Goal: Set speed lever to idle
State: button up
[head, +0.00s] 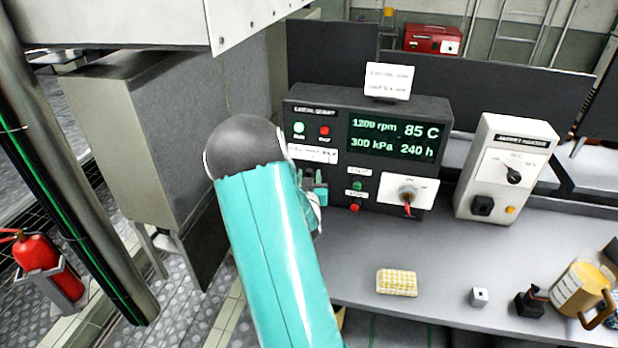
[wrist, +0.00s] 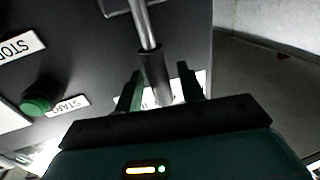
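The speed lever (wrist: 153,68), a metal rod with a dark grip, shows in the wrist view. My gripper (wrist: 160,82) has its two fingers apart, one on each side of the grip, with gaps visible beside it. The lever's grip end lies between the fingers; a white label is partly hidden behind them. In the head view my arm covers the lever and most of my gripper, at the left side of the dark control box (head: 330,108). Its display (head: 392,138) reads 1200 rpm, 85 C, 300 kPa, 240 h.
A green button (wrist: 36,103) lies beside START and STOP labels. The box also has a red-handled rotary switch (head: 407,200). A white device (head: 505,165) stands right. A grey cabinet (head: 150,130) stands left.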

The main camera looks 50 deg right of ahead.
jog(key=shift+c, duration=0.5)
grip_shut()
jog(key=shift+s+d+f+m+h, duration=0.25)
jog(key=shift+s+d+m, duration=0.1)
jog(key=shift+s+m, duration=0.6)
jog(key=shift+s+d+f+m+h, duration=0.25)
jog(key=shift+s+m, duration=0.35)
jog(key=shift+m, duration=0.6)
jog(key=shift+s+d+f+m+h, duration=0.2)
jog(key=shift+s+d+m, duration=0.2)
jog(key=shift+s+m, duration=0.55)
jog(key=shift+w, duration=0.1)
jog(key=shift+o, duration=0.5)
grip_release()
jog(key=v, duration=1.3)
jog(key=shift+s+a, duration=0.2)
jog(key=shift+a, duration=0.1)
